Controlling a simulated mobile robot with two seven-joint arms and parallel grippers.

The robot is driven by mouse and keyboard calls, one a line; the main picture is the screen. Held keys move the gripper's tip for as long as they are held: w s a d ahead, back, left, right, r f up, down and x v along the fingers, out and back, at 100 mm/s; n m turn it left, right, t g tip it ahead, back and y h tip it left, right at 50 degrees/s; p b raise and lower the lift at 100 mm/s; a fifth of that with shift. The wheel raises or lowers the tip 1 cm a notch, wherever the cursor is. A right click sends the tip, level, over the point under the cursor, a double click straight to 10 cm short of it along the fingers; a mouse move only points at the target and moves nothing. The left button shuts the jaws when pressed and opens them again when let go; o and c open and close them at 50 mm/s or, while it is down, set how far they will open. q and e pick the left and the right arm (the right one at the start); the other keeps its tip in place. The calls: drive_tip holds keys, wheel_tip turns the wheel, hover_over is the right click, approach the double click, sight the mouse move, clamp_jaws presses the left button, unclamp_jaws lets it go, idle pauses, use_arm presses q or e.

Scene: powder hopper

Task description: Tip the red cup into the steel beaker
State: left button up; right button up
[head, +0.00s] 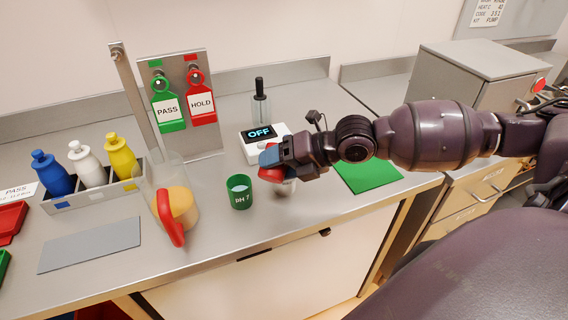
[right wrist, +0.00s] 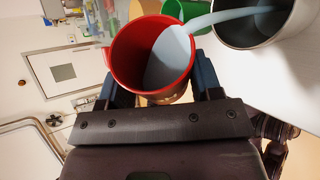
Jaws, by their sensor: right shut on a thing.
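My right gripper (head: 272,160) is shut on the red cup (head: 270,175), which is tilted over the steel beaker (head: 287,188). In the right wrist view the red cup (right wrist: 132,48) sits between the two fingers and holds pale blue-grey liquid (right wrist: 169,58). A pale stream (right wrist: 225,16) runs from the cup's rim into the mouth of the steel beaker (right wrist: 300,25). The beaker stands on the steel counter, partly hidden by the cup and gripper in the head view. My left gripper is in neither view.
A clear jug (head: 180,209) with a red handle stands farther left. A small device (head: 258,138) reading OFF is behind. A green mat (head: 367,174) lies to the right. A grey mat (head: 90,246) lies front left.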

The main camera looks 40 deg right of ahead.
drive_tip(key=shift+r+m+y+b, duration=0.2)
drive_tip(key=shift+m+y+b, duration=0.1)
drive_tip(key=shift+b, duration=0.1)
idle(0.5)
drive_tip(key=shift+w+d+r+m+g, duration=0.1)
drive_tip(key=shift+w+r+m+g, duration=0.05)
drive_tip(key=shift+m+g, duration=0.15)
idle(0.4)
drive_tip(key=shift+y+b, duration=0.35)
drive_tip(key=shift+y, duration=0.05)
drive_tip(key=shift+d+r, duration=0.1)
drive_tip(key=shift+w+d+r+m+b, duration=0.15)
drive_tip(key=shift+m+b, duration=0.15)
drive_tip(key=shift+b, duration=0.15)
drive_tip(key=shift+w+r+y, duration=0.1)
drive_tip(key=shift+y, duration=0.2)
drive_tip(key=shift+d, duration=0.1)
drive_tip(key=shift+w+d+r+m, duration=0.1)
drive_tip(key=shift+d+m, duration=0.05)
drive_tip(key=shift+m, duration=0.15)
